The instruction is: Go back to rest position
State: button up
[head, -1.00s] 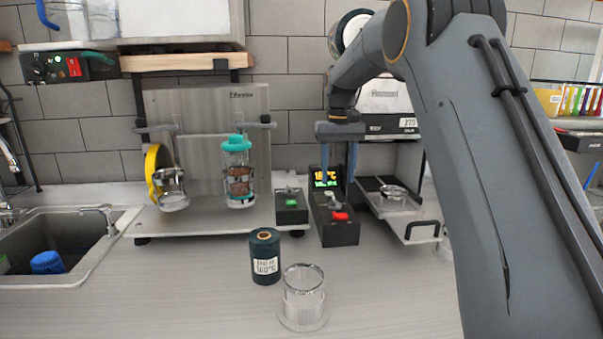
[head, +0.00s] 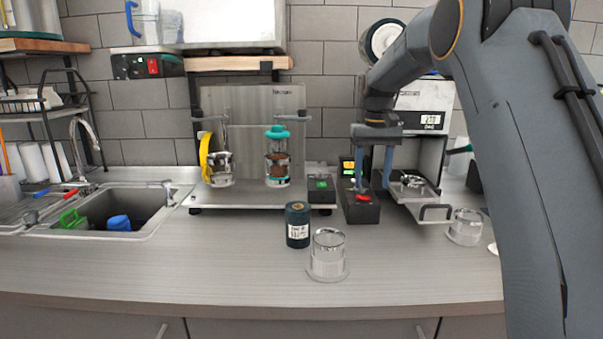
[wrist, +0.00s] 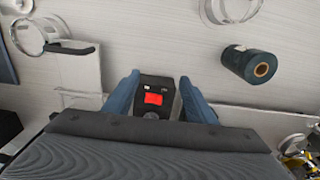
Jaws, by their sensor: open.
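My gripper (head: 375,172) is open and empty, pointing down over the black control box with the red button (head: 362,208). In the wrist view its two blue fingers (wrist: 159,95) stand apart on either side of the box and its red button (wrist: 153,99). I cannot tell how high the fingertips are above the box. The cup sealer (head: 420,150) stands behind and to the right, with its tray pulled out and a clear cup (head: 412,182) in it.
A dark film roll (head: 297,225) and an upturned clear cup (head: 328,252) stand on the counter in front. Another glass (head: 466,226) is at right. A dispenser stand (head: 250,200) and a sink (head: 125,205) lie to the left.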

jog(key=s+f, duration=0.5)
jog(key=s, duration=0.6)
jog(key=s+f, duration=0.5)
jog(key=s, duration=0.7)
jog(key=s+f+t, duration=0.1)
jog(key=s+f, duration=0.5)
jog(key=s, duration=0.6)
jog(key=shift+s, duration=0.25)
